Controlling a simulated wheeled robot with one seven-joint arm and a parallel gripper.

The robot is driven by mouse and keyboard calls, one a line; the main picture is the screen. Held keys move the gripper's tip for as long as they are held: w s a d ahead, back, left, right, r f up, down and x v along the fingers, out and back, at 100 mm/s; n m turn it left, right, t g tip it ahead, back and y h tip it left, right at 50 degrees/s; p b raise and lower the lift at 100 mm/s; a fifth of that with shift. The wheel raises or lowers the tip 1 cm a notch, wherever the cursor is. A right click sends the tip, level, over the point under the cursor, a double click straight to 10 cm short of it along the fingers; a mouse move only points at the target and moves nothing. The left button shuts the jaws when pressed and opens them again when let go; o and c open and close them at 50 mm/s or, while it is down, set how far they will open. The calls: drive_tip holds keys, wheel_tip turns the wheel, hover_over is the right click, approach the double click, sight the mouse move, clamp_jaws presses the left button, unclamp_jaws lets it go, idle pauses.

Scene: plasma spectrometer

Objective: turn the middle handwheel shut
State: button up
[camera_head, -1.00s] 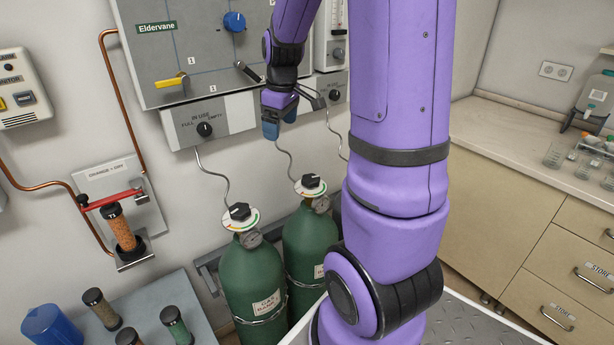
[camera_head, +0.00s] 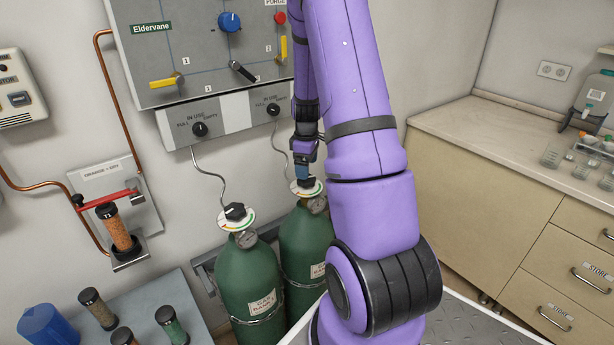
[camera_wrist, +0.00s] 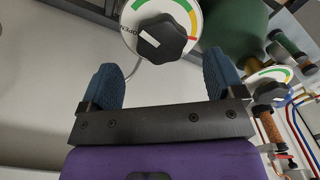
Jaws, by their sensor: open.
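The handwheel below my gripper is a black lobed knob (camera_wrist: 162,38) on a round white dial with green, yellow and red bands. Its white mark lies toward the word OPEN at the dial's left in the wrist view. In the head view this handwheel (camera_head: 306,183) tops the right of the two visible green cylinders (camera_head: 304,240). My gripper (camera_wrist: 161,66) is open and empty. Its blue fingertips point at the knob, with one on each side in the wrist picture; I cannot tell whether they touch it. In the head view my gripper (camera_head: 302,172) partly covers the knob.
Another handwheel (camera_head: 235,212) tops the left green cylinder (camera_head: 250,280); a neighbouring one also shows in the wrist view (camera_wrist: 268,92). Thin hoses rise to the gauge boxes (camera_head: 200,130) under the grey panel (camera_head: 200,75). My arm hides the area right of the cylinders.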

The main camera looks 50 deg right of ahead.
drive_tip(key=shift+f, duration=2.05)
drive_tip(key=c, duration=0.9)
